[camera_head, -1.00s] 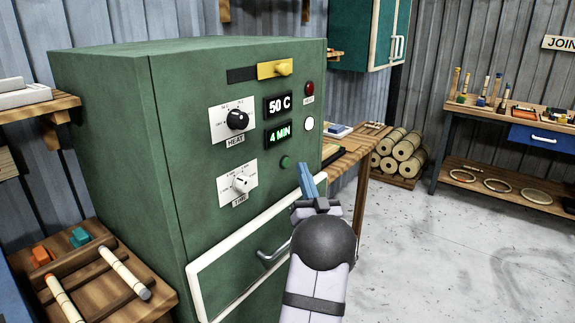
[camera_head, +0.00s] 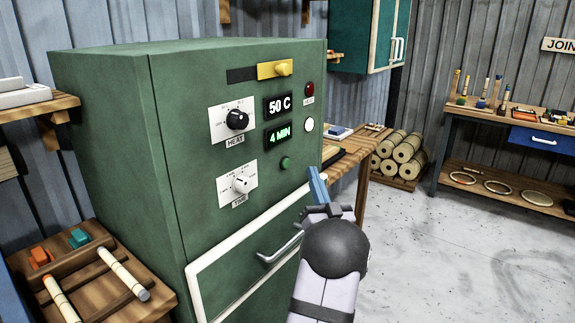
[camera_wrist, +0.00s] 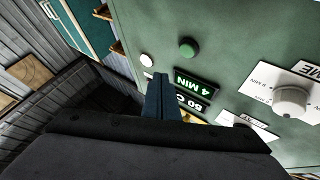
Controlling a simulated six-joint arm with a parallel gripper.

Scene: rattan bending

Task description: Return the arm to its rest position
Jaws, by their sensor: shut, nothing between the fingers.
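My gripper (camera_head: 317,184) is in front of the right part of the green steamer cabinet (camera_head: 110,130), with its blue fingers together and empty. It is apart from the green button (camera_head: 286,163), to the right of it and a little lower in the head view. In the wrist view the shut fingers (camera_wrist: 161,82) point toward the panel, with the green button (camera_wrist: 188,47) close by. The displays read 50 C (camera_head: 278,105) and 4 MIN (camera_head: 279,134). The heat dial (camera_head: 237,119) and time dial (camera_head: 241,184) sit left of them.
A white-framed door with a handle (camera_head: 279,247) is low on the cabinet, close left of my arm. A wooden bench (camera_head: 352,159) stands behind my gripper. A wooden rack (camera_head: 95,277) with pale rods is at the lower left. The floor (camera_head: 440,250) at right is clear.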

